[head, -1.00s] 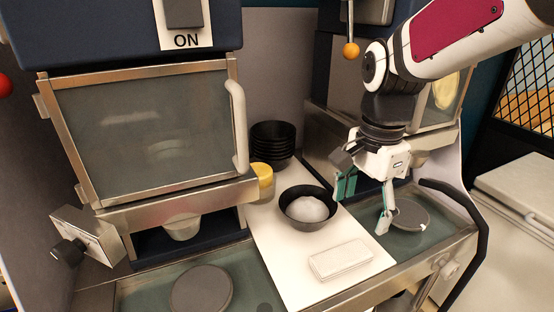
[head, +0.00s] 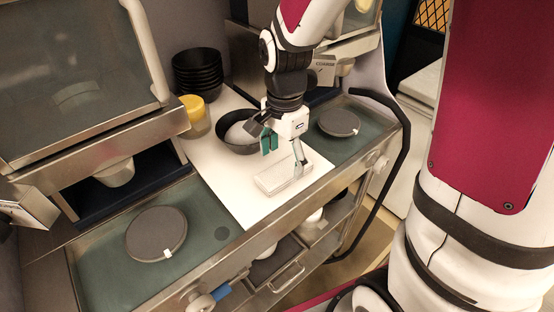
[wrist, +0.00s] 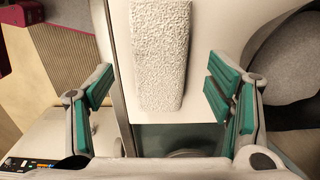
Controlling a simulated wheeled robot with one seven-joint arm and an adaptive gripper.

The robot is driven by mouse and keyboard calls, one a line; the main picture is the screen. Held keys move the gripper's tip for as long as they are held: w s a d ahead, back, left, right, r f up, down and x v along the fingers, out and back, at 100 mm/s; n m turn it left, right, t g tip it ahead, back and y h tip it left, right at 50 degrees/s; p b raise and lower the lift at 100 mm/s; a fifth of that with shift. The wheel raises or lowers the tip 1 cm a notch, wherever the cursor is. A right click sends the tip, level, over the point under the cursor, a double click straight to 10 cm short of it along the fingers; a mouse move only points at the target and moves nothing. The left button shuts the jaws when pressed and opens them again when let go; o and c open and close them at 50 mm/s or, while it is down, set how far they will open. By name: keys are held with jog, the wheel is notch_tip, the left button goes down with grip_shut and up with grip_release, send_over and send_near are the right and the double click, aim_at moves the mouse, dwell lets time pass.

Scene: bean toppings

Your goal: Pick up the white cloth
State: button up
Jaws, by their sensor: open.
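The white cloth (head: 283,173) is a folded, textured rectangle lying flat on the white board (head: 232,186) near the counter's front edge. In the wrist view the cloth (wrist: 160,55) lies lengthwise ahead of and between my finger pads, touching neither. My gripper (head: 284,150) is open and empty, above the cloth and pointing down. In the wrist view my gripper (wrist: 160,92) shows its green-padded fingers spread wider than the cloth. In the head view one finger covers part of the cloth.
A black bowl with white contents (head: 238,131) stands just behind the cloth. A yellow-lidded jar (head: 194,116) and stacked black bowls (head: 198,72) are further back. Round grey discs lie left (head: 156,233) and right (head: 339,122) of the board. A black curved rail (head: 400,160) is at the right.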

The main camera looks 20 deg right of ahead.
aim_at(283, 168)
notch_tip(283, 168, down, 3)
jog(key=shift+f, duration=0.15)
jog(key=c, duration=1.2)
jog(key=shift+c, duration=0.2)
